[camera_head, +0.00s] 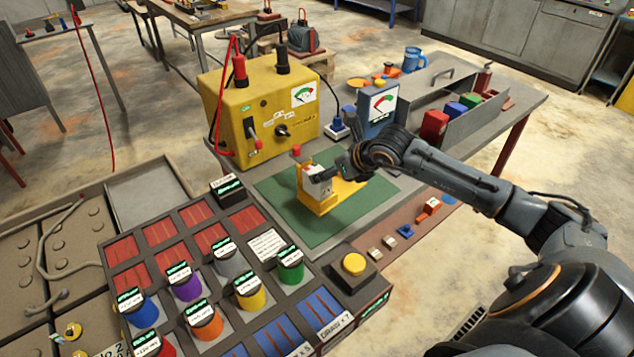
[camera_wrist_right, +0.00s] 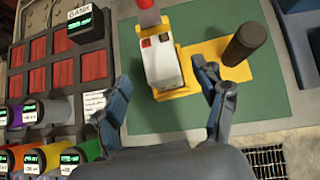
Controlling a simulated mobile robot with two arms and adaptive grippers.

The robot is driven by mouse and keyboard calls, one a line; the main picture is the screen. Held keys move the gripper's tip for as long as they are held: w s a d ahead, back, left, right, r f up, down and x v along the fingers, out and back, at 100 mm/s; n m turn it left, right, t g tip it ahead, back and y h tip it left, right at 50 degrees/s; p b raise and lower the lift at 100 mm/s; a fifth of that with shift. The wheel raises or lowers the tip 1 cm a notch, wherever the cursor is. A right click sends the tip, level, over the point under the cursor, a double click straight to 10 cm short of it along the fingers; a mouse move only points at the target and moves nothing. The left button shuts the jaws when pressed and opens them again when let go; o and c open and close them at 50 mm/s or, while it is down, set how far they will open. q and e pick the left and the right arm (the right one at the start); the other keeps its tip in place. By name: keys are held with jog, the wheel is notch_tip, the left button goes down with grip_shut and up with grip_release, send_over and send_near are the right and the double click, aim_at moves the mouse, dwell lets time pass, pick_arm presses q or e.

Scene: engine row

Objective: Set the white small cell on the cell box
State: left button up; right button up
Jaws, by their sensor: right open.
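The white block also shows in the right wrist view (camera_wrist_right: 163,68). Small pale pieces (camera_head: 374,253) lie on the brown strip at the mat's front right; I cannot tell which piece is the white small cell. No cell box is clearly labelled. My right gripper (camera_wrist_right: 168,98) is open, its fingers apart on the near side of the white block. Contact is not visible. My left gripper is out of view.
A yellow meter box (camera_head: 265,112) with red and black plugs stands behind the mat. A grey tray (camera_head: 435,88) holds coloured blocks at the back right. A rack of coloured cylinders (camera_head: 232,268) fills the front left. A dark post (camera_wrist_right: 245,42) rises beside the stand.

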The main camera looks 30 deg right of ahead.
aim_at(317, 171)
jog(key=x, duration=0.1)
jog(key=p+x, duration=0.1)
jog(key=x, duration=0.1)
jog(key=p+x, duration=0.1)
jog(key=x, duration=0.1)
jog(key=shift+w+r, duration=0.25)
jog(key=shift+w, duration=0.05)
jog(key=shift+w+f, duration=0.25)
jog(key=shift+f, duration=0.15)
jog(key=shift+s, duration=0.1)
grip_shut()
jog(key=shift+r, duration=0.15)
